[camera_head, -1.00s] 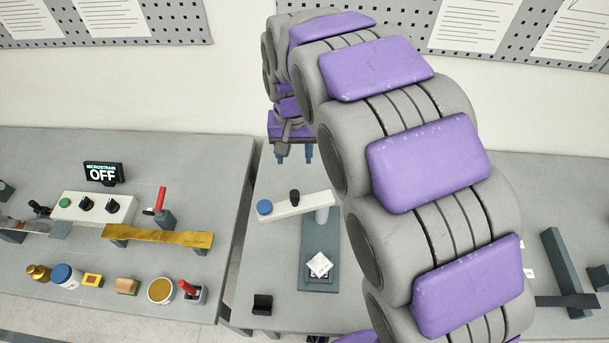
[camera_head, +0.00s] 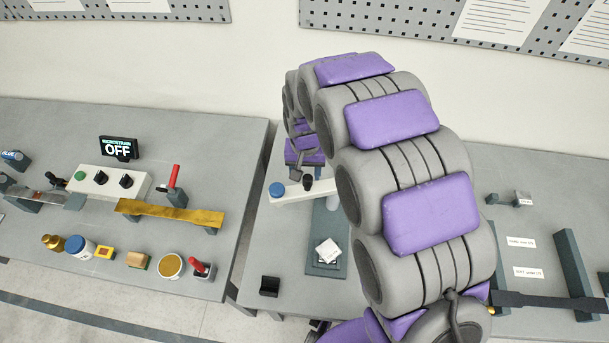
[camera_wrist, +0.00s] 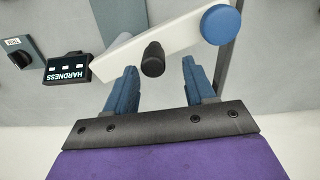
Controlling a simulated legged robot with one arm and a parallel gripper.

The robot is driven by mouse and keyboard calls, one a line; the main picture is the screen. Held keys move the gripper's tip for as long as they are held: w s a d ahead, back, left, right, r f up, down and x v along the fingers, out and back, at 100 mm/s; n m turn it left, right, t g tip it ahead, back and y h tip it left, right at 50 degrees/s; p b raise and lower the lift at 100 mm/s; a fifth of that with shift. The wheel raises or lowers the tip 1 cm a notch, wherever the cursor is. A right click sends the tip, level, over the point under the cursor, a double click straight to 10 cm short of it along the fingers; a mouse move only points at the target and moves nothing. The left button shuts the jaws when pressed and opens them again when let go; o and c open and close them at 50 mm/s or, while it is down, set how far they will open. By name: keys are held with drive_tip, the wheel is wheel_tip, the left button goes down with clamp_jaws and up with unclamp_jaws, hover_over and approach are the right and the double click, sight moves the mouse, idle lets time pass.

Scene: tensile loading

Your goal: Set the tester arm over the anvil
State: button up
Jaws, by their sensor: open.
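The tester arm (camera_head: 322,188) is a white bar with a blue round cap (camera_head: 277,189) at its left end and a black knob (camera_head: 308,182) on top. It points left from its post, off to the side of the dark base plate (camera_head: 339,228). White pieces (camera_head: 328,250) lie at the plate's front and cover most of the square that may be the anvil. My gripper (camera_head: 305,173) is open just behind the knob. In the wrist view, the blue fingers of my gripper (camera_wrist: 159,75) flank the black knob (camera_wrist: 153,59) from either side, with gaps; I cannot tell their height over it.
A HARDNESS display (camera_wrist: 62,68) stands beside the tester arm in the wrist view. A small black box (camera_head: 269,286) sits at the table's front left. The left table holds a gold strip (camera_head: 170,213), a control box and several jars. My arm hides the tester's right side.

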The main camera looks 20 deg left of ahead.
sight(308, 188)
drive_tip(key=shift+d+f, duration=0.3)
drive_tip(key=shift+f, duration=0.35)
drive_tip(key=shift+d+f, duration=0.3)
drive_tip(key=shift+f, duration=0.35)
drive_tip(key=shift+a, duration=0.3)
drive_tip(key=shift+a+f, duration=0.1)
drive_tip(key=shift+a, duration=0.05)
drive_tip(key=shift+c, duration=0.7)
drive_tip(key=shift+d, duration=0.25)
drive_tip(key=c, duration=0.6)
clamp_jaws()
